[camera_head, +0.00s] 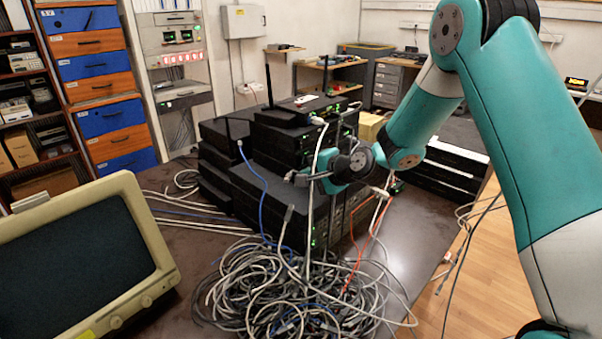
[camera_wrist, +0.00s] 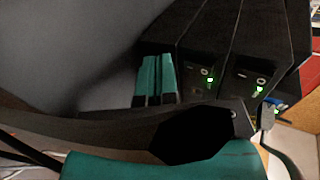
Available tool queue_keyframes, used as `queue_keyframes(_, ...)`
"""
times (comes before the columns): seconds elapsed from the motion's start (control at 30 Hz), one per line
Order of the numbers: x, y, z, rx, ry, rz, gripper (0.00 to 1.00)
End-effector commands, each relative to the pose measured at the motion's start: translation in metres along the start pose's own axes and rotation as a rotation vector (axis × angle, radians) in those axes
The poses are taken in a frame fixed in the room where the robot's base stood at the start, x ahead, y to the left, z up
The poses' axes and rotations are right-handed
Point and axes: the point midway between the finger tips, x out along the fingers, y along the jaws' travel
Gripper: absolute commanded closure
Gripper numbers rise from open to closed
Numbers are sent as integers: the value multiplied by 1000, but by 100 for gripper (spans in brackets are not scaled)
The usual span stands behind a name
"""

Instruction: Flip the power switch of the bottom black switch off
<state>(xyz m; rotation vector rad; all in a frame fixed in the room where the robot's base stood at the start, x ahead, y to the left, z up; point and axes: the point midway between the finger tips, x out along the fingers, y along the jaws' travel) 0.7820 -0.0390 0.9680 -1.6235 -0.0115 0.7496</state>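Black network switches stand stacked on the table; the lowest front one (camera_head: 272,225) is partly hidden by cables and my arm. My gripper (camera_head: 298,177) is in front of the stack in the head view, its fingers pointing left. In the wrist view, its two teal fingertips (camera_wrist: 157,79) lie side by side with only a thin line between them and nothing held. To their right are the ends of black boxes (camera_wrist: 203,72) and (camera_wrist: 262,82), each with a small round fitting and green lights. I cannot tell which of these is the bottom switch, nor make out its power switch clearly.
A large heap of tangled cables (camera_head: 295,295) lies in front of the stack. Grey, blue and orange cables hang near my gripper. A beige monitor (camera_head: 85,265) stands front left. Bare table (camera_head: 415,235) shows to the right of the stack.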

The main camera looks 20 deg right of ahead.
Motion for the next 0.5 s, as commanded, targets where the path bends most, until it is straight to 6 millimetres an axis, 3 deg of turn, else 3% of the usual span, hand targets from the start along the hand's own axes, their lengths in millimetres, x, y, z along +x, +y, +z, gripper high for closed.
queue_keyframes(0.5, -6, -11, 1, 0, -3, -3, 100)
